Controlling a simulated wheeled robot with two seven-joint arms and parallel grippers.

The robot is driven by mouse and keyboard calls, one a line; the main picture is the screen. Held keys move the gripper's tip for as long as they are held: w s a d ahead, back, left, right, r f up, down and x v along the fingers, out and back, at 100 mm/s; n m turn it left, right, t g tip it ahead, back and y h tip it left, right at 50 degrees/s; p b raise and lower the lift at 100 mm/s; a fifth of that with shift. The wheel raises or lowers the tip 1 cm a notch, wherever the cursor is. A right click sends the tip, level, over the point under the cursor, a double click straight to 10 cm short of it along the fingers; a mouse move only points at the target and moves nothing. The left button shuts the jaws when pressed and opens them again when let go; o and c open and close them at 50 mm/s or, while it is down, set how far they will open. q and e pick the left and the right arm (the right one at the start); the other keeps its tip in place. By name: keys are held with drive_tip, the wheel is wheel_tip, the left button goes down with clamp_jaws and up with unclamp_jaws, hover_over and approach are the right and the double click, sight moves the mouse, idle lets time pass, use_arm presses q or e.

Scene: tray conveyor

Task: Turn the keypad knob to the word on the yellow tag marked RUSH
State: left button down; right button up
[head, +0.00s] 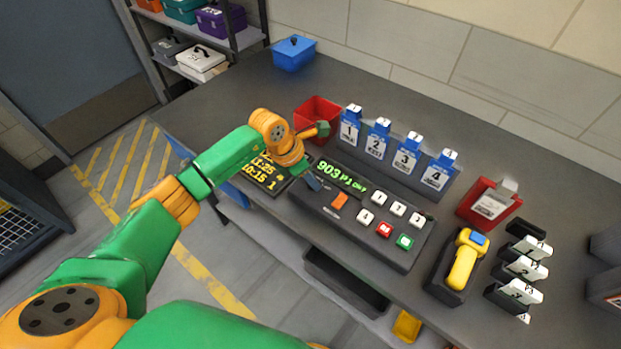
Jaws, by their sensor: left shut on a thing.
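The keypad (345,222) is a dark slanted box on the bench. It has a green-lit display (340,174) and white, orange, red and green keys. My left gripper (313,183) is at the keypad's upper left end, below the orange wrist. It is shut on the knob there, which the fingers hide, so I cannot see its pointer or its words. No tag with a readable RUSH shows. A yellow piece (407,326) lies low under the bench's front edge, its face unreadable. My right gripper is not in view.
A dark board with yellow text (262,174) lies left of the keypad. Behind stand a red bin (318,112) and blue numbered holders (376,138). A yellow scanner (464,262) and a red holder (503,203) are at the right.

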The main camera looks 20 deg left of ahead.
use_arm(q)
drive_tip(key=m+b, duration=0.2)
drive_tip(key=b, duration=0.1)
drive_tip(key=m+g+h+b, duration=0.1)
drive_tip(key=m+b, duration=0.1)
drive_tip(key=b, duration=0.2)
drive_tip(key=shift+w+f, duration=0.1)
drive_tip(key=shift+f, duration=0.25)
drive_tip(key=shift+r+m+g+b, duration=0.2)
drive_tip(key=shift+m+g+b, duration=0.4)
drive_tip(key=shift+m+b, duration=0.45)
drive_tip(key=shift+a+r+m, duration=0.1)
drive_tip(key=shift+m, duration=0.85)
drive_tip(key=shift+g, duration=0.3)
drive_tip(key=c, duration=0.6)
unclamp_jaws()
drive_tip(key=shift+w, duration=0.1)
